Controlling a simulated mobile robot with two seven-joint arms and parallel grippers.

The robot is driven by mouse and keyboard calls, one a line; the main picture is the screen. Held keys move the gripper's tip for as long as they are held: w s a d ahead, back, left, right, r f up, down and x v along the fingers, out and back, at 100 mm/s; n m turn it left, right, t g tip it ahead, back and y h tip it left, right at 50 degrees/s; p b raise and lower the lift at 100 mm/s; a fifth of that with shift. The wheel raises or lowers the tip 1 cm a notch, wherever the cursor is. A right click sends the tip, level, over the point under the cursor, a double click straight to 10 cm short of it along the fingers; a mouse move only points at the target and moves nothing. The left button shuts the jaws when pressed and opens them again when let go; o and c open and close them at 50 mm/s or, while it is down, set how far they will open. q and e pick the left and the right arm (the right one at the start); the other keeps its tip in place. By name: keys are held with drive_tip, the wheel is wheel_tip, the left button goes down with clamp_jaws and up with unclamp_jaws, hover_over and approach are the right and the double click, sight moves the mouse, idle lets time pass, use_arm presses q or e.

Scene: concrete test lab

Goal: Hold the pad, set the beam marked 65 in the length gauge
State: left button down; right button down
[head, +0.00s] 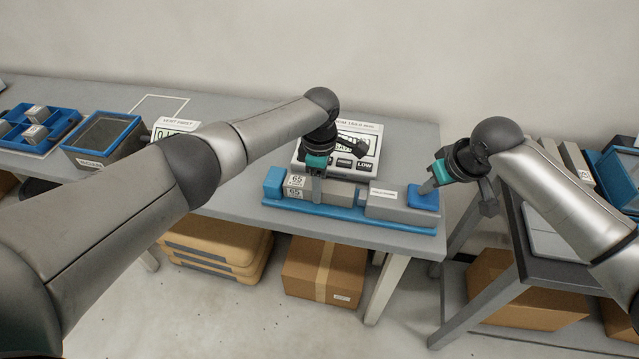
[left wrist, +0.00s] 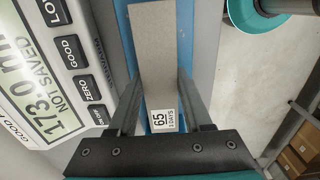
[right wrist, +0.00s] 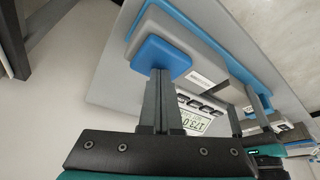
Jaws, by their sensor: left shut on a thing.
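The grey beam marked 65 (head: 335,189) lies lengthwise in the blue-based length gauge (head: 390,222), between the blue end block (head: 273,181) and the grey housing (head: 386,200). My left gripper (head: 317,190) is shut on it from above; the left wrist view shows the beam (left wrist: 155,60) between both fingers, with its label "65 5 DAYS" (left wrist: 162,116). The blue pad (head: 420,199) is at the housing's right end. My right gripper (head: 428,187) has its fingers together, tips at the pad, which also shows in the right wrist view (right wrist: 160,56).
A display panel (left wrist: 35,115) behind the gauge reads 173.0, "NOT SAVED", with several buttons. A blue-rimmed bin (head: 105,133) and a blue tray with small grey blocks (head: 68,128) stand at left. A second table with grey bars (head: 575,160) stands at right.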

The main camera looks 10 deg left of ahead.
drive_tip(key=shift+s+d+f, duration=0.1)
drive_tip(key=shift+f, duration=0.1)
use_arm(q)
drive_tip(key=shift+c, duration=1.2)
unclamp_jaws()
drive_tip(key=shift+f, duration=0.1)
drive_tip(key=shift+r, duration=3.5)
drive_tip(key=shift+r, duration=0.1)
use_arm(e)
drive_tip(key=shift+r+p, duration=1.85)
drive_tip(key=shift+p, duration=0.3)
use_arm(q)
wheel_tip(320, 180, up, 12)
drive_tip(key=p, duration=0.7)
drive_tip(key=shift+p, duration=0.4)
use_arm(e)
wheel_tip(320, 180, up, 7)
drive_tip(key=shift+f, duration=0.15)
